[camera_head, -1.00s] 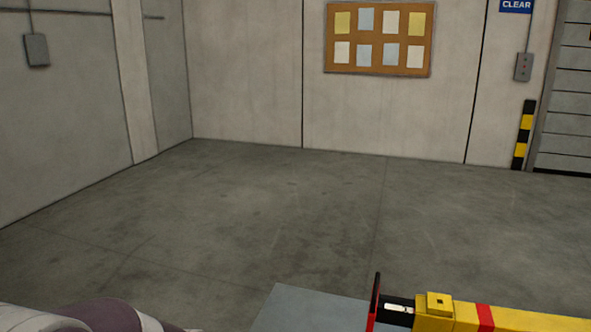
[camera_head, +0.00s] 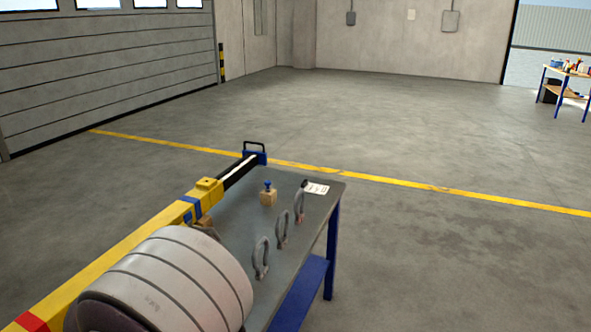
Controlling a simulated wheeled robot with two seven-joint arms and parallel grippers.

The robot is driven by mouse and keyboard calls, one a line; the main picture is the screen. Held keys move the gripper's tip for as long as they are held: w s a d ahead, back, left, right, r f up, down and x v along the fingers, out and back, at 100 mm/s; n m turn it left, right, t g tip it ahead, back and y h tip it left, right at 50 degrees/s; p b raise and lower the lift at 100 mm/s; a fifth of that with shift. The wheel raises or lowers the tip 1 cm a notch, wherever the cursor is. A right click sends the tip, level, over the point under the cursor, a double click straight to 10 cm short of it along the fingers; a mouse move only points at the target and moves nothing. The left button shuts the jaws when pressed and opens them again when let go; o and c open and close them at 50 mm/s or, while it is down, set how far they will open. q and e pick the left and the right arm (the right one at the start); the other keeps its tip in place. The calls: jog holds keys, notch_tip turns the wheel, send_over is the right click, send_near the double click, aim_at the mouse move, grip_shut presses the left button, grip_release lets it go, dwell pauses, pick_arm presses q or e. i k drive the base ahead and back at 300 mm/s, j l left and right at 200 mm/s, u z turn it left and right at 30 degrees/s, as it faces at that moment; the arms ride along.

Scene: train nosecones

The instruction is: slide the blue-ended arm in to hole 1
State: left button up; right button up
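The blue-ended arm is a black bar (camera_head: 240,172) with a blue end plate and dark handle (camera_head: 255,153), sticking out from the far end of the yellow beam (camera_head: 130,248). The beam has a blue band (camera_head: 192,207) and a small yellow block (camera_head: 209,186) on top near that end. I cannot make out hole 1. A blue-topped pin (camera_head: 268,186) stands in a wooden block (camera_head: 268,198) on the grey table (camera_head: 318,215). A large pale, rounded link of mine covers part of the beam and table. Neither gripper can be made out.
Several grey shackles (camera_head: 282,230) stand along the table's right side, near a white label (camera_head: 317,188). The floor right of the table (camera_head: 450,255) is clear. A workbench (camera_head: 567,70) with items stands far right.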

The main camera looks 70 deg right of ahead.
aim_at(250, 159)
jog(key=z, duration=1.95)
jog(key=i+l+u, duration=0.2)
jog(key=u, duration=0.3)
jog(key=i+l+u, duration=0.15)
jog(key=l+u, duration=0.15)
jog(key=u, duration=0.2)
jog(key=i+l+u, duration=0.1)
jog(key=l, duration=0.4)
jog(key=i+l+u, duration=0.1)
jog(key=i+l, duration=0.15)
jog(key=l, duration=0.25)
jog(key=i+l+u, duration=0.1)
jog(key=l, duration=0.45)
jog(key=i+l+u, duration=0.1)
jog(key=l, duration=0.4)
jog(key=i+l+u, duration=0.1)
jog(key=l, duration=0.45)
jog(key=i+l+u, duration=0.1)
jog(key=l, duration=0.45)
jog(key=i+l, duration=0.1)
jog(key=l, duration=0.45)
jog(key=i+l, duration=0.1)
jog(key=l, duration=0.4)
jog(key=i+l, duration=0.1)
jog(key=l, duration=0.45)
